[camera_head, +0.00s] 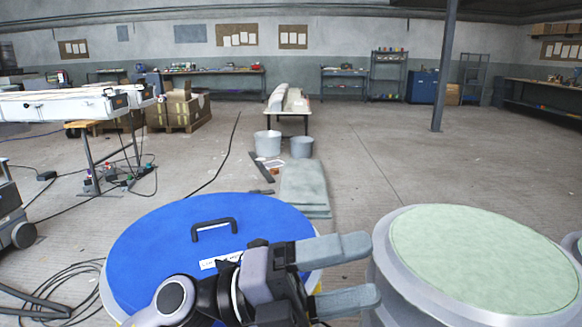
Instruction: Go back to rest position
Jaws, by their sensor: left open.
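My left gripper (352,272) shows at the bottom centre. Its two grey fingers point right and stand apart, with nothing between them. It is in front of a round blue lid (150,245) with a black handle (214,229) and a white label. The gripper and its wrist hide the lid's near right part. The fingertips reach toward the gap between the blue lid and a grey round mould (395,250) with a pale green top (480,255). I cannot tell whether they touch anything. My right gripper is not in view.
Grey slabs (303,185) and two grey buckets (301,147) lie beyond on the concrete floor. A white bench (60,104) with cables stands at left. A column (445,70) stands at back right. The floor (380,165) right of the slabs is clear.

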